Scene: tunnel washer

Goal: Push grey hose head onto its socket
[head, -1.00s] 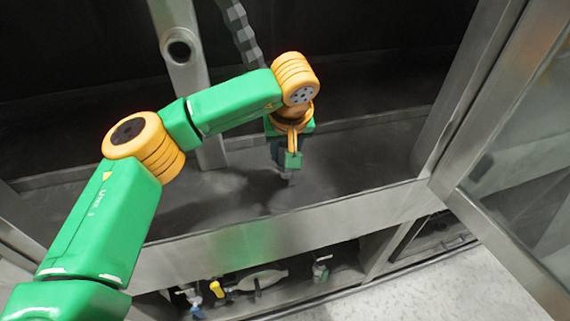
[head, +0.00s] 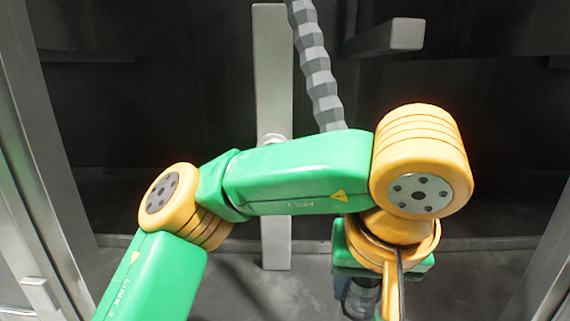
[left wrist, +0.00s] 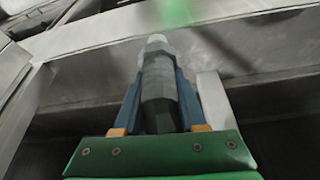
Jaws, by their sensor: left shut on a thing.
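My left gripper (head: 360,300) is low in the head view, under my left arm, mostly hidden by its wrist. In the left wrist view its blue fingers (left wrist: 158,75) are shut on the grey hose head (left wrist: 157,92), a stepped cylinder with a narrower pale tip pointing away from the palm. The ribbed grey hose (head: 318,70) passes behind my arm in the head view. The socket (head: 275,138) seems to be the round fitting on the upright metal bar, just above my forearm and partly covered by it. The hose head is apart from it. My right gripper is not in view.
The upright metal bar (head: 272,50) stands in a dark recess. A horizontal metal beam (head: 400,35) juts out at upper right. Metal frame posts stand at the left (head: 40,180) and right edges. The recess floor (head: 270,296) is clear.

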